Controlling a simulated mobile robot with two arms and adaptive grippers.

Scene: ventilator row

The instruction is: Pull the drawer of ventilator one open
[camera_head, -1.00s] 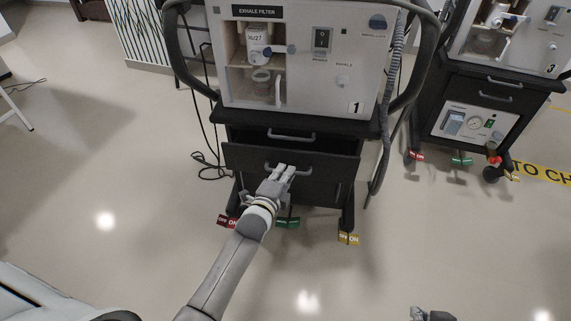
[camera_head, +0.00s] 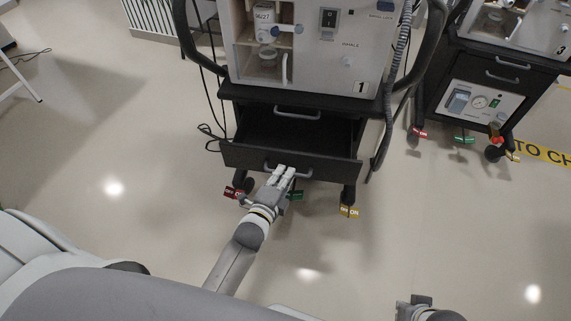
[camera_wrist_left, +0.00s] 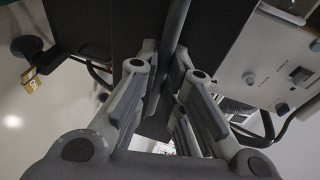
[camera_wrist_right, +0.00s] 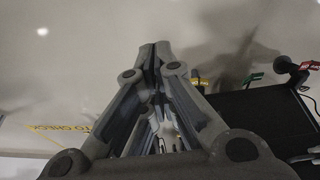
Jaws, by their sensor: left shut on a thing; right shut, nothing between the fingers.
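Ventilator one (camera_head: 300,70) is a pale unit marked 1 on a dark cart. The cart's lower drawer (camera_head: 335,169) stands well out from the body, and its dark empty-looking interior (camera_head: 290,130) shows behind the front panel. My left gripper (camera_head: 281,173) is shut on the bar handle (camera_head: 302,174) of this drawer. In the left wrist view the bar (camera_wrist_left: 174,28) runs between the fingers (camera_wrist_left: 163,68). The upper drawer's handle (camera_head: 297,113) is free. My right gripper (camera_head: 414,304) is at the bottom edge; its fingers (camera_wrist_right: 155,50) are shut and empty in the right wrist view.
Ventilator three (camera_head: 515,60) stands to the right on its own cart. Wheels with coloured tags, including a yellow one (camera_head: 349,211), stand under the first cart. A corrugated hose (camera_head: 382,130) hangs at its right side. The floor in front is clear.

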